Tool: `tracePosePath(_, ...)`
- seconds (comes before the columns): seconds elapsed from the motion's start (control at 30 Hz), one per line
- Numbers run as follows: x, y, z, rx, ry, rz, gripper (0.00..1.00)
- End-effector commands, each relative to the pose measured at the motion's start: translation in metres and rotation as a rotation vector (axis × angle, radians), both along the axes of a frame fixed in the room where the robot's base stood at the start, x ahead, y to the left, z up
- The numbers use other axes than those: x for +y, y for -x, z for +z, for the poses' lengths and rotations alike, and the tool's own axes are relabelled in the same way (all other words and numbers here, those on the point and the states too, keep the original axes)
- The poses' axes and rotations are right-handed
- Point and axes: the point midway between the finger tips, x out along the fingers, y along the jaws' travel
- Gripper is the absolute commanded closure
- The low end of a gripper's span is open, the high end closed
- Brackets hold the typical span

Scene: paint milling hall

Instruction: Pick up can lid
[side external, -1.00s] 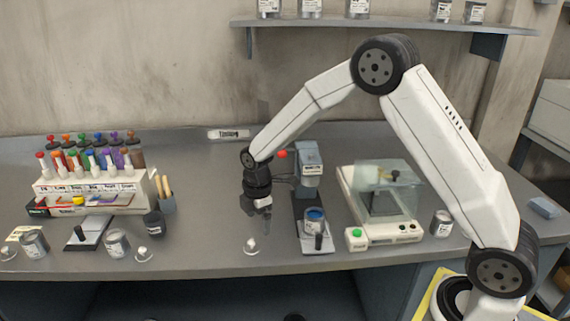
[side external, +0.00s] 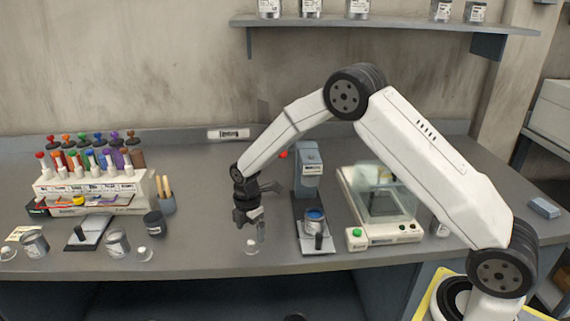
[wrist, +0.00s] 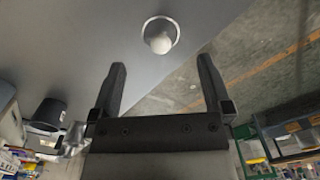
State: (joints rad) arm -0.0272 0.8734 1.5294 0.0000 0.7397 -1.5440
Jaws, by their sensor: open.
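A can lid (side external: 251,248), a small disc with a pale round knob, lies on the grey bench near its front edge. In the wrist view the lid (wrist: 160,36) shows beyond the fingertips, centred between them. My gripper (side external: 251,222) is above the lid in the side view, apart from it. Its two dark fingers stand open and empty in the wrist view (wrist: 161,64). Two similar lids lie farther left, one (side external: 145,255) right of an open can and one (side external: 8,253) at the far left.
A mixer stand with a can of blue paint (side external: 315,222) stands right of my gripper, with a scale (side external: 385,238) beyond. A black cup (side external: 154,223) and open cans (side external: 117,243) stand left. The bench around the lid is clear; its front edge (side external: 230,276) is close.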

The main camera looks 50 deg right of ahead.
Motion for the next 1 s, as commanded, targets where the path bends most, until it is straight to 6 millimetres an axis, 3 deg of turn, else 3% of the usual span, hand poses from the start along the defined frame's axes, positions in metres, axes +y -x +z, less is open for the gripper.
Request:
tracePosePath(0.27, 0.000, 0.000, -0.010, 0.001, 0.000, -0.001, 0.00)
tracePosePath(0.63, 0.000, 0.001, -0.048, -0.002, 0.000, -0.001, 0.00)
tracePosePath(1.0, 0.000, 0.000, -0.051, -0.004, 0.000, -0.001, 0.00)
